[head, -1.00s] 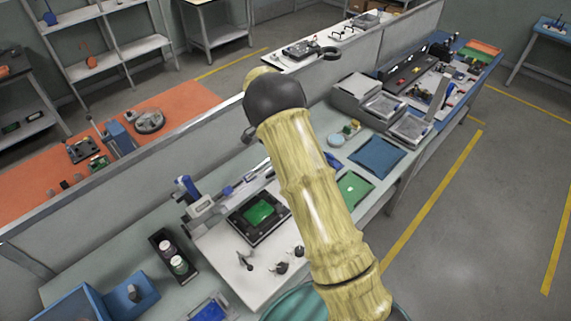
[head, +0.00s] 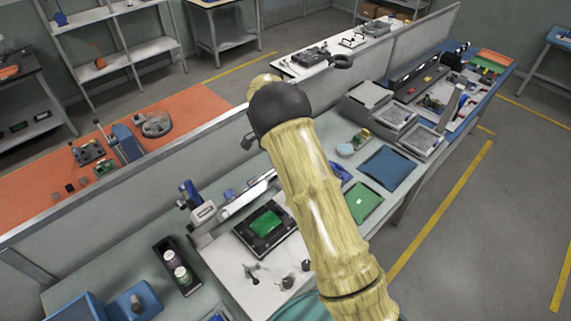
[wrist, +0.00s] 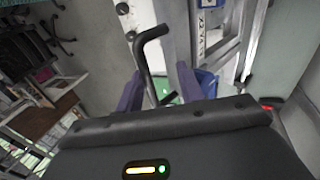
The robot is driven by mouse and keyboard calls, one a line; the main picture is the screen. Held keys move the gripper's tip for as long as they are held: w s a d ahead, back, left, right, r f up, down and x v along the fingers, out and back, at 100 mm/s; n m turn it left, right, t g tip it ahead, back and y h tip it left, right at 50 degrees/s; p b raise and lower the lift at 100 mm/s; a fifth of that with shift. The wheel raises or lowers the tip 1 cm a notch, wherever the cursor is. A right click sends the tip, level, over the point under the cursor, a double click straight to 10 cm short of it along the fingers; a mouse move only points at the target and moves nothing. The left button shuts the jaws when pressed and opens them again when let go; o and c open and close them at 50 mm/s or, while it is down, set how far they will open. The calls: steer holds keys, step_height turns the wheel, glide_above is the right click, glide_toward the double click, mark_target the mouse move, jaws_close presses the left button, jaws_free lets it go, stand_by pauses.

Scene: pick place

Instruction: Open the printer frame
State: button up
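The printer (head: 262,274) is a pale base on the bench in the head view. It carries a black square bed with a green board (head: 266,222). A light metal bar (head: 248,196) lies along its back edge, partly hidden by my arm. In the wrist view, a black bent handle (wrist: 147,58) rises between the two purple fingers of my gripper (wrist: 160,84). The fingers stand apart, and I see no clear contact with the handle. A pale metal frame part (wrist: 179,30) is behind it. My gripper is hidden in the head view.
A black holder with jars (head: 175,267) and a blue bin (head: 130,305) stand left of the printer. A green mat (head: 366,203) and a blue mat (head: 388,168) lie to its right. A low grey partition (head: 130,185) runs behind the bench.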

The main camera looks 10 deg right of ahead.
steer(key=shift+s+d+r, duration=0.2)
steer(key=shift+d+r, duration=0.05)
steer(key=shift+w, duration=0.25)
steer(key=shift+w+r, duration=0.1)
steer(key=shift+r, duration=0.3)
steer(key=b+v, duration=0.3)
steer(key=v, duration=1.3)
steer(key=shift+s+a+r, duration=0.2)
steer(key=shift+r, duration=0.1)
